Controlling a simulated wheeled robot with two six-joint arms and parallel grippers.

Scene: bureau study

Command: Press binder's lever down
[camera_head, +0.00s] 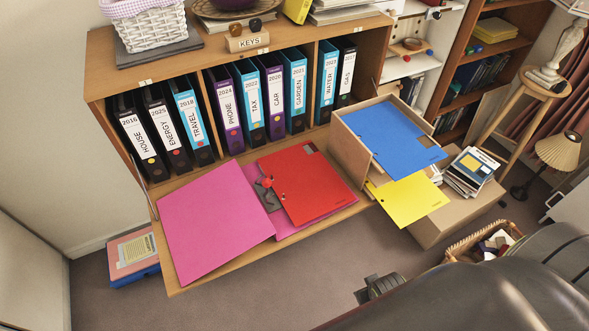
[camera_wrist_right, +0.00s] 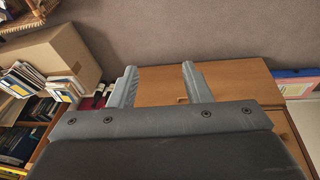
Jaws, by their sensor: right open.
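An open pink binder (camera_head: 215,217) lies on the wooden fold-down flap. Its dark ring mechanism (camera_head: 267,196) lies along the spine, with a small red part, apparently the lever (camera_head: 267,182), at it. The lever's exact angle is too small to tell. A red punched sheet (camera_head: 305,187) lies on the right cover, beside the mechanism. My right gripper (camera_head: 380,287) is in front of and below the flap, over the floor, apart from the binder. In the right wrist view its two fingers (camera_wrist_right: 157,85) are spread with nothing between them. My left gripper is not in view.
A row of upright labelled binders (camera_head: 255,95) stands in the shelf behind the flap. A wicker basket (camera_head: 485,243) is at lower right.

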